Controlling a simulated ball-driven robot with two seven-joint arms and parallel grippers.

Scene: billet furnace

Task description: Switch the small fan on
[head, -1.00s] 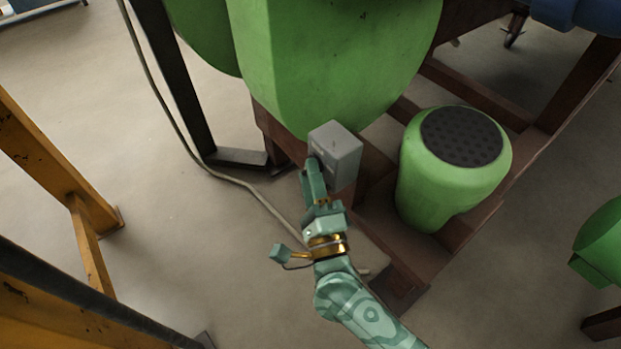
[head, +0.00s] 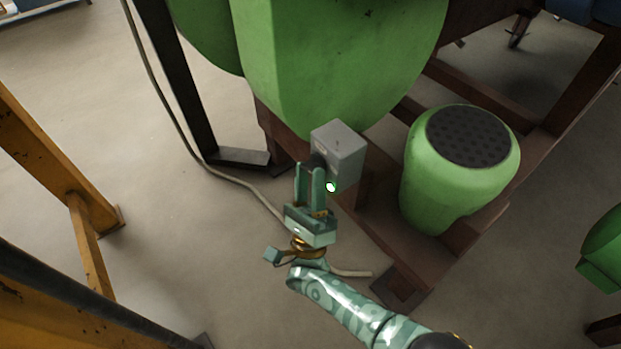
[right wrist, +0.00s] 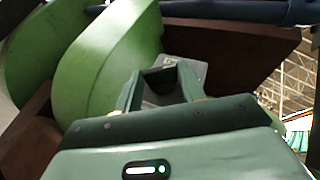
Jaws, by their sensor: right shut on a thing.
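The small fan shows as a green housing (head: 270,60) on a brown frame. A grey switch box (head: 345,155) is in front of its lower edge; it also shows in the right wrist view (right wrist: 185,68). A dark knob (head: 317,160) is on the box's left face, partly hidden by my fingers. My right gripper (head: 311,168) is shut on this knob, one finger on each side; in the right wrist view the knob (right wrist: 160,80) sits between the fingers. My left gripper is not in view.
A green motor with a dark perforated cap (head: 468,137) stands on the brown frame (head: 410,270) at the right. A cable (head: 240,183) runs over the floor. A yellow frame (head: 50,165) stands at the left. The floor between is free.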

